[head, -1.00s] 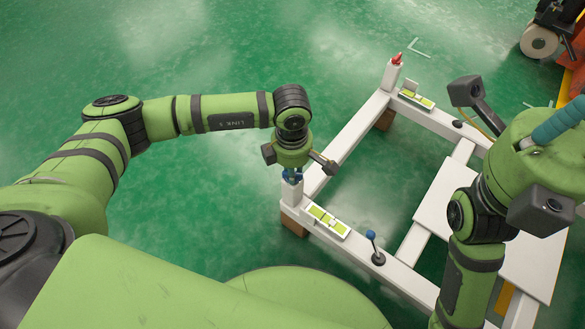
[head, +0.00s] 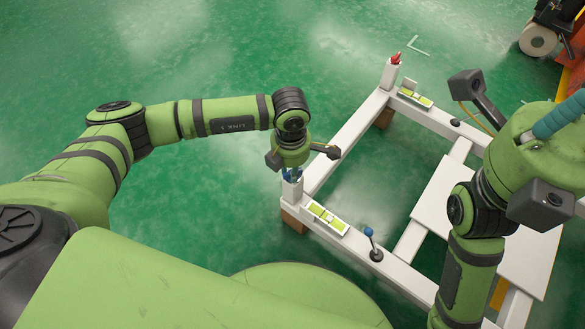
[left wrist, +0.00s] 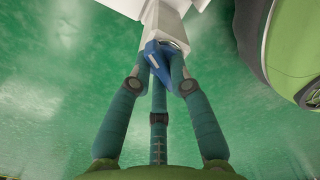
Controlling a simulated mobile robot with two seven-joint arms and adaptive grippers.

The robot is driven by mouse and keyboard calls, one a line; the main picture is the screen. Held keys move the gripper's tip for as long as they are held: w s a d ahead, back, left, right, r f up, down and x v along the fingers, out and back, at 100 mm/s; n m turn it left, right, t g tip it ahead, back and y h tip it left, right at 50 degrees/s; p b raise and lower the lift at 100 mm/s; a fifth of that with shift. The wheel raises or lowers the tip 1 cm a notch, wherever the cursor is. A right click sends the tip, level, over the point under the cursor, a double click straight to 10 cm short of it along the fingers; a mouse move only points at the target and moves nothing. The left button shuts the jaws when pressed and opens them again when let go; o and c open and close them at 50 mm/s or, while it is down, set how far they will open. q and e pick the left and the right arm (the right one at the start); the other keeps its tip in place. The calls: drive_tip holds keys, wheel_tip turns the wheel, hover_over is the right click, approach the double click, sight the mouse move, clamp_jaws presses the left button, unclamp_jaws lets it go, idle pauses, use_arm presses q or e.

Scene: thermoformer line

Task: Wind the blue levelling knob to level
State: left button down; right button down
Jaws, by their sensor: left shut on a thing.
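The blue levelling knob (left wrist: 156,60) sits on top of the white corner post (head: 292,190) nearest my left arm. My left gripper (head: 291,172) points down over this post and is shut on the knob. In the left wrist view its teal fingers (left wrist: 160,72) close around the knob, which they partly hide. A spirit level (head: 327,218) with a yellow-green vial lies on the frame beside the post; its bubble is too small to read. My right arm is at the right, but its fingertips are out of view.
A red knob (head: 396,58) tops the far post, with a second level (head: 415,98) beside it. A blue-tipped lever (head: 369,232) stands on the near rail. A white panel (head: 500,235) lies at the right. Green floor is clear behind my left arm.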

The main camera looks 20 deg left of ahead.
use_arm(q)
drive_tip(key=shift+s+a+f, duration=0.15)
drive_tip(key=shift+s+f, duration=0.05)
drive_tip(key=shift+s, duration=0.25)
drive_tip(key=shift+r+n+p, duration=0.1)
drive_tip(key=shift+n+p, duration=0.6)
drive_tip(key=shift+n, duration=0.4)
drive_tip(key=shift+n+p, duration=0.4)
drive_tip(key=shift+n, duration=0.9)
drive_tip(key=shift+s, duration=0.1)
drive_tip(key=shift+n+p, duration=0.45)
drive_tip(key=shift+n, duration=0.05)
drive_tip(key=c, duration=1.1)
unclamp_jaws()
drive_tip(key=shift+o, duration=0.2)
drive_tip(key=shift+w, duration=0.2)
